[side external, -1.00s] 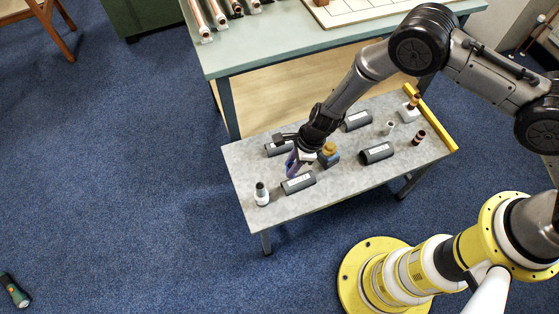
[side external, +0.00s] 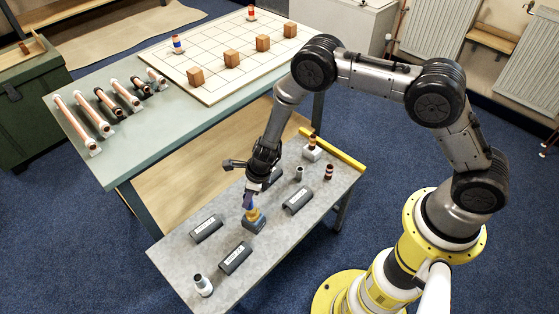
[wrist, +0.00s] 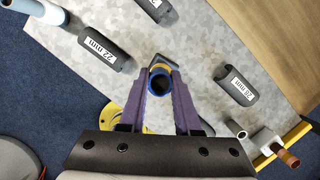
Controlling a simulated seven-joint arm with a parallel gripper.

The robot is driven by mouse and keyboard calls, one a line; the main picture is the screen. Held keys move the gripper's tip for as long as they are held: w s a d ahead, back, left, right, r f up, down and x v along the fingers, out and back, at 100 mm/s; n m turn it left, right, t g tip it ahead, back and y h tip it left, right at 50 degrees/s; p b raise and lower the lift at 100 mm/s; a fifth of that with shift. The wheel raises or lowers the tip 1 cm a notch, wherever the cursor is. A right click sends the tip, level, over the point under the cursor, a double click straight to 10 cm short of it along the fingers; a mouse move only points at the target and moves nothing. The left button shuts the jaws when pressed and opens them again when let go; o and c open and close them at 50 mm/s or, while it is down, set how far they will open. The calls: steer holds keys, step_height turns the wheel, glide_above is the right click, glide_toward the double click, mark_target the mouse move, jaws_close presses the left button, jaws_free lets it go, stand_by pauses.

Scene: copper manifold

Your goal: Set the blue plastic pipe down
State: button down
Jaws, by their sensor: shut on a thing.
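My gripper (side external: 249,203) points down over the low grey table (side external: 180,260). In the wrist view its purple fingers (wrist: 160,88) are shut on the blue plastic pipe (wrist: 154,92), which shows nearly end-on as a blue ring with a dark opening. A blue-grey block (side external: 254,224) with a yellow top (side external: 254,214) stands directly below the fingers. In the wrist view, yellow shows just behind the pipe's rim. The pipe's lower end is hidden, so I cannot tell whether it touches the block.
Dark half-round holders (side external: 206,228) (side external: 236,258) (side external: 298,201) lie around the block. A white fitting (side external: 203,287) stands at the near left. A white block with a copper piece (side external: 312,150), a grey tube (side external: 299,173) and a brown fitting (side external: 328,172) stand right. A green bench (side external: 130,150) adjoins behind.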

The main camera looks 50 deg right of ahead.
steer(key=d+m+h, duration=0.2)
steer(key=d+m, duration=0.5)
steer(key=d, duration=1.9)
steer(key=shift+t, duration=0.4)
steer(key=w+d+f, duration=0.1)
steer(key=w+f, duration=0.2)
steer(key=w, duration=0.1)
steer(key=w+f, duration=0.3)
steer(key=w, duration=0.2)
steer(key=w+d+f, duration=0.1)
steer(key=w+f, duration=0.1)
steer(key=w, duration=0.2)
steer(key=shift+w+d+f, duration=0.2)
steer(key=shift+d+f, duration=0.15)
steer(key=shift+f, duration=0.05)
steer(key=shift+w+f, duration=0.1)
steer(key=shift+f, duration=1.65)
steer(key=shift+f, duration=0.1)
steer(key=c, duration=0.6)
jaws_free()
steer(key=shift+f, duration=0.1)
